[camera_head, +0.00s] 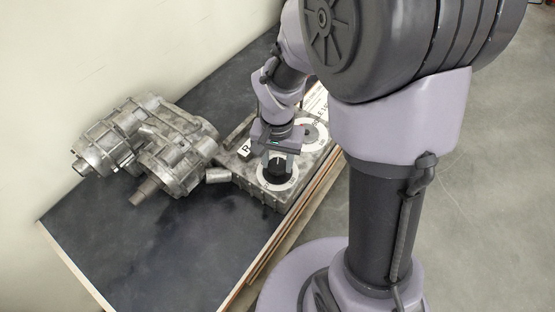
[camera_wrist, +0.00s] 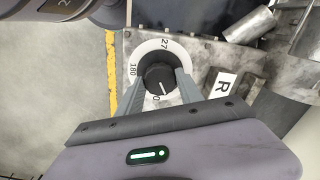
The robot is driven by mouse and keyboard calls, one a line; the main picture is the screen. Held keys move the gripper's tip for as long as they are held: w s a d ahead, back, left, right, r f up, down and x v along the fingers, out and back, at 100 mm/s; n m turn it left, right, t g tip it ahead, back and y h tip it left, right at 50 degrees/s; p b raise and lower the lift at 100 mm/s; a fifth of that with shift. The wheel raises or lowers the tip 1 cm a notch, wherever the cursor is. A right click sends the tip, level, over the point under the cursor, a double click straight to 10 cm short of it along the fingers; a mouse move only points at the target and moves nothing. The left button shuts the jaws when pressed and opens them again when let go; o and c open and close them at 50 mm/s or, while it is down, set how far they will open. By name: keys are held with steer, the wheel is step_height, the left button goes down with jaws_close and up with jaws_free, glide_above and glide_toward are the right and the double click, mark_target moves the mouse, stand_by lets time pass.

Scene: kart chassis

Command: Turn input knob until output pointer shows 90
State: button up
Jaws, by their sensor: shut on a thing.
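The black input knob (camera_head: 277,168) stands on a white dial (camera_head: 268,185) at the near end of the metal gearbox. In the wrist view the knob (camera_wrist: 158,77) has a white line pointing down and slightly right; "180" and "27" are readable on its dial ring (camera_wrist: 132,55), and a "0" shows below. My gripper (camera_head: 279,163) is shut on the knob from above, a finger on either side, also in the wrist view (camera_wrist: 160,78). The output dial (camera_head: 316,133), grey and white with a red mark, is partly hidden by my arm; its reading is too small to tell.
A large metal gear assembly (camera_head: 150,145) lies to the left on the dark table (camera_head: 120,240). A block marked "R" (camera_wrist: 222,84) sits close beside the knob's dial. The table's front-left area is clear.

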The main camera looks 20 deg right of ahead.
mark_target(278, 164)
steer(key=o, duration=1.4)
step_height(278, 164, up, 18)
steer(key=p, duration=0.7)
steer(key=shift+f+p, duration=0.25)
steer(key=shift+p, duration=0.15)
steer(key=s+a+r+t, duration=0.1)
steer(key=s+r+t, duration=0.1)
steer(key=s, duration=0.2)
steer(key=s+a+r+n+t+y+b, duration=0.1)
steer(key=s+r+t, duration=0.1)
steer(key=s+r, duration=0.1)
steer(key=s+a+r+n+t+y+b, duration=0.1)
steer(key=s+r, duration=0.2)
steer(key=s, duration=0.2)
steer(key=shift+s+a+t, duration=0.15)
steer(key=shift+a+t, duration=0.25)
